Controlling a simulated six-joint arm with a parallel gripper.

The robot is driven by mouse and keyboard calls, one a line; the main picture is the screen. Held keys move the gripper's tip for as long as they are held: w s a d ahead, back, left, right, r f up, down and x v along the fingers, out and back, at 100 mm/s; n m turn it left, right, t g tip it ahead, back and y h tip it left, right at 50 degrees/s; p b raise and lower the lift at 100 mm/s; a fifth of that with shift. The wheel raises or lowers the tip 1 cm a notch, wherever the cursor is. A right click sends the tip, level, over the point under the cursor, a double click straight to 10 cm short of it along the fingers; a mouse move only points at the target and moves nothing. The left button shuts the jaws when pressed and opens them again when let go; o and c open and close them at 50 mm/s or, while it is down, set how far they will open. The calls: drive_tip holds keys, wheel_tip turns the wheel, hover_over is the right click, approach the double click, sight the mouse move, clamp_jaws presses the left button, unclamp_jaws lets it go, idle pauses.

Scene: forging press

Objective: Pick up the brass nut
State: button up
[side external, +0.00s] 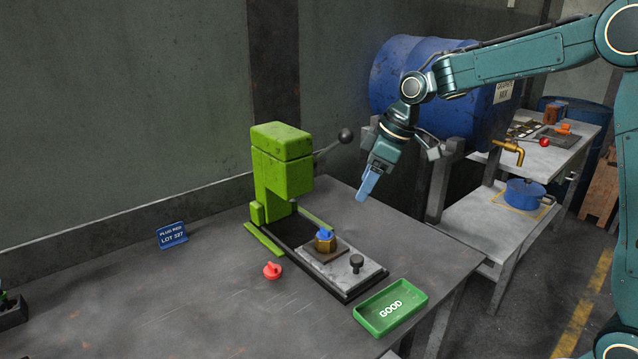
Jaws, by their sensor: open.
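The brass nut (325,243) sits on a small square plate on the press bed (366,279). A blue plug (326,233) stands in or on the top of the nut; I cannot tell how deep it sits. My gripper (366,192) is open and empty, with its blue fingers pointing down. It is above the table, up and to the right of the nut, apart from it. The fingers overlap in this view, so the gap between them hardly shows.
The green press (280,170) with a dark-knobbed lever stands left of the nut. A red plug (272,270) lies on the table (180,310) in front. A green GOOD tray (391,307) is at the front right. A blue sign (172,235) stands at left. A blue drum (400,75) is behind.

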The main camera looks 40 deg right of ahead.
sight(329, 234)
drive_tip(key=w+d+f+n, duration=0.1)
drive_tip(key=w+f, duration=0.3)
drive_tip(key=shift+w+f+y, duration=0.2)
drive_tip(key=shift+w+y, duration=0.1)
drive_tip(key=shift+f, duration=0.1)
drive_tip(key=x, duration=0.7)
drive_tip(key=shift+w+f, duration=0.1)
drive_tip(key=shift+f, duration=0.3)
drive_tip(key=shift+w+a+f, duration=0.1)
drive_tip(key=shift+a+f, duration=0.05)
drive_tip(key=shift+f, duration=0.1)
drive_tip(key=shift+x, duration=2.6)
drive_tip(key=shift+r, duration=0.1)
